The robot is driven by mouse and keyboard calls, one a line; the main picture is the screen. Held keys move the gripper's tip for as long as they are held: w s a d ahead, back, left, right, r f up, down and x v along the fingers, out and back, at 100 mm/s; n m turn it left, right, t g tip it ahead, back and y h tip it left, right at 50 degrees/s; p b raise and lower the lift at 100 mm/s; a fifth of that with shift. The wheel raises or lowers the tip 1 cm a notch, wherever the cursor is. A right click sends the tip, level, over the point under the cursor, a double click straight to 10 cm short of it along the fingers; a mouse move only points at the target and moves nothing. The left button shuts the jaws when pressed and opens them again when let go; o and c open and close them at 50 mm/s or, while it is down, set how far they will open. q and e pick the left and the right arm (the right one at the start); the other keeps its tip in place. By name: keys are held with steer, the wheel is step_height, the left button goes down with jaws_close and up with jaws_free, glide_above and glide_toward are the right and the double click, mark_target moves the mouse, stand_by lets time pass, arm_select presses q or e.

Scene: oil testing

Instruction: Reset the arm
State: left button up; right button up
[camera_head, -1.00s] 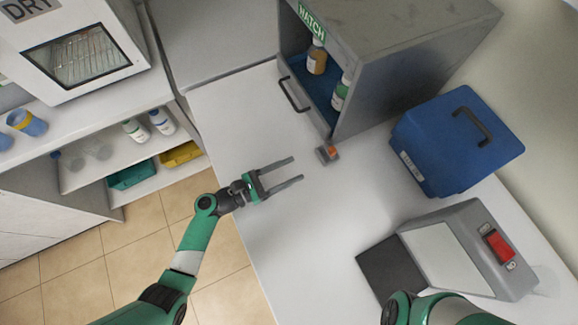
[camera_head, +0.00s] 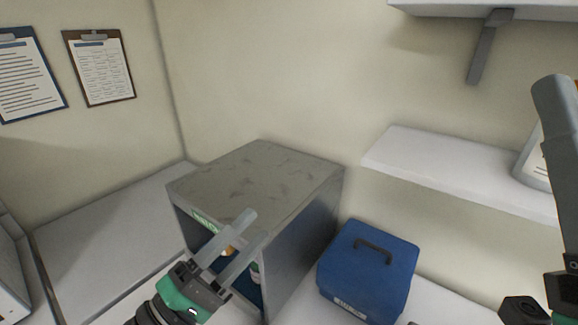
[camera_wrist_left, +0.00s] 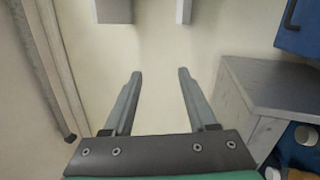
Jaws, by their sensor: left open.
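My left gripper (camera_head: 253,226) is in the lower left of the head view, open and empty, its two grey fingers pointing up and right in front of the grey hatch box. In the left wrist view its fingers (camera_wrist_left: 160,73) are spread apart with nothing between them. At the right edge of the head view, a grey bar on a dark and green mount (camera_head: 562,170) looks like part of my right arm or gripper; it is cut off, so its jaws cannot be made out.
The grey hatch box (camera_head: 262,185) stands on the counter, with bottles inside partly hidden by my left gripper. A blue case (camera_head: 368,272) sits right of it. A white wall shelf (camera_head: 450,170) and a bracketed shelf (camera_head: 490,45) are above. Clipboards (camera_head: 100,68) hang left.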

arm_select(q)
steer(key=s+a+r+m+t+y, duration=0.1)
steer(key=s+r+m+t, duration=0.2)
steer(key=r, duration=0.5)
steer(key=s+a+r+m+t, duration=0.2)
steer(key=r+m, duration=0.2)
steer(key=r, duration=0.3)
steer(key=s+a+r+m+t+y, duration=0.4)
steer(key=s+a+r+t+y, duration=0.2)
steer(key=y, duration=0.5)
steer(key=shift+s+a+r, duration=0.45)
steer(key=shift+a+r, duration=0.4)
steer(key=shift+a, duration=0.55)
